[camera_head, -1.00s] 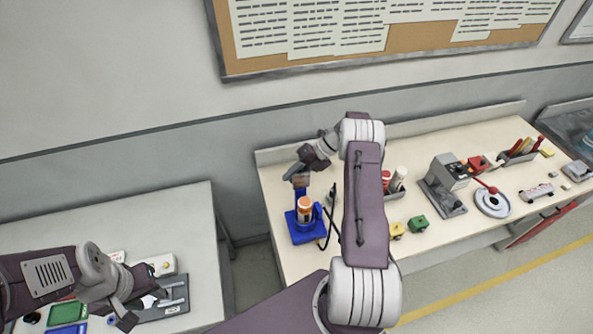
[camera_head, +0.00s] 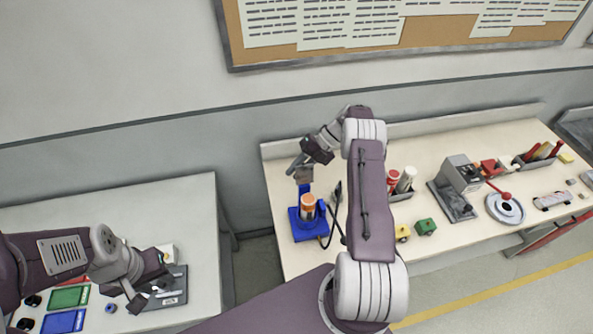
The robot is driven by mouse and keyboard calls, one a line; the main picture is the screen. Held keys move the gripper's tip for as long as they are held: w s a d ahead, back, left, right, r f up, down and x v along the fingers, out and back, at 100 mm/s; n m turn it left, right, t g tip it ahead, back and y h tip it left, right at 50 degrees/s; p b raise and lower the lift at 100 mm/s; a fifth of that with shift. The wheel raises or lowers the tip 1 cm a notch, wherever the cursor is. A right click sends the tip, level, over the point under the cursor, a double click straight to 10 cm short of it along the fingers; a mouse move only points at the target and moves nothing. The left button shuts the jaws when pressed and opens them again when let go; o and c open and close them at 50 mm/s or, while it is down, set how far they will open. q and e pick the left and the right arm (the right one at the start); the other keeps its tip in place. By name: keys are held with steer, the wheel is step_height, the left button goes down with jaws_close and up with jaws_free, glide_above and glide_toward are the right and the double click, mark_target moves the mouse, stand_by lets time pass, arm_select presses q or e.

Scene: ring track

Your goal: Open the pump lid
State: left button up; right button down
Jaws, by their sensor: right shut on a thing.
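The blue pump (camera_head: 294,225) stands at the left end of the long bench, with an orange and white canister (camera_head: 308,208) in it. Its lid (camera_head: 304,176), a small grey-brown piece, shows above the blue rear post. My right gripper (camera_head: 302,168) reaches over from behind and is shut on the lid; the jaws are small and partly hidden in this view. My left gripper (camera_head: 146,287) is open over a dark grey tray (camera_head: 174,299) on the left table, away from the pump.
A black hose or cable (camera_head: 334,215) runs right of the pump. Red and white bottles (camera_head: 405,178), toy-like yellow and green blocks (camera_head: 426,227) and a grey machine (camera_head: 455,190) stand further right. A gap separates the two tables. A wall is close behind.

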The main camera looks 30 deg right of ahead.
steer(key=c, duration=1.3)
jaws_free()
steer(key=shift+d+r+b, duration=0.15)
steer(key=shift+d+b, duration=0.1)
steer(key=shift+b, duration=0.05)
steer(key=b+v, duration=0.3)
steer(key=v, duration=0.5)
steer(key=shift+d+r, duration=0.15)
steer(key=shift+r, duration=0.1)
